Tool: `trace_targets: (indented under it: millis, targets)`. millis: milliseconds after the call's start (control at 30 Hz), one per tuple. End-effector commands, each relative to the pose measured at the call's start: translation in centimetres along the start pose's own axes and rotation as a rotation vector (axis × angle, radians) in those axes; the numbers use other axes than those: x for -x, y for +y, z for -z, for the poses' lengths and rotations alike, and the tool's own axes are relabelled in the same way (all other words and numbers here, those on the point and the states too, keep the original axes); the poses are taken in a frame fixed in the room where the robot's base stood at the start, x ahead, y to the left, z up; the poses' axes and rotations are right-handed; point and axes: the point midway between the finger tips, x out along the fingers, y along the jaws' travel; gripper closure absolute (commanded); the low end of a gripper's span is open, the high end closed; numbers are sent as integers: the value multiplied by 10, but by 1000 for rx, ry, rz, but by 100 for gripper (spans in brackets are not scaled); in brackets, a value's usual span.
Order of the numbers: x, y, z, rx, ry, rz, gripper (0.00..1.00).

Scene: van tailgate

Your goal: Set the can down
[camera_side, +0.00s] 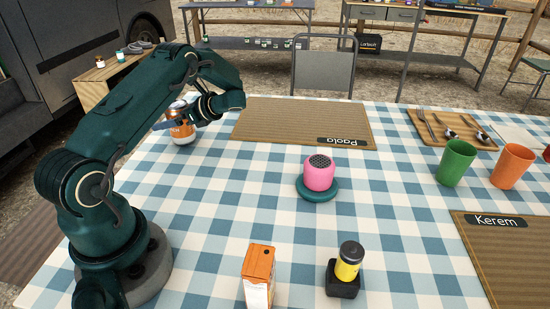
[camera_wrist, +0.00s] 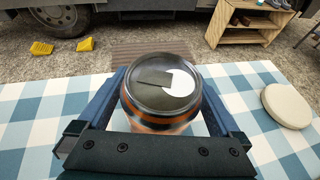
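The can (camera_side: 183,134), orange and white with a silver top, is upright near the far left edge of the checked tablecloth. My gripper (camera_side: 178,122) is at it, with the arm reaching over from the left. In the wrist view the can (camera_wrist: 165,92) stands between the two dark blue fingers of my gripper (camera_wrist: 163,105), which press against its sides. Its lower part is hidden there by the gripper body. I cannot tell whether its base touches the cloth or is just above it.
A woven mat marked Paola (camera_side: 300,120) lies right of the can. A cream round object (camera_wrist: 287,106) is beside the gripper.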

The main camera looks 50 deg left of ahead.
Motion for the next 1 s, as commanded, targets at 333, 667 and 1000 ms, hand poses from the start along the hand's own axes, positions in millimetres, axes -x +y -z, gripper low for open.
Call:
trace_targets:
  millis: [333,667,1000]
  targets:
    - [49,-2,-3,2,0,7,0]
    - [109,-1,-2,1,-1,4,0]
    - [141,7,-12,81,106,33,0]
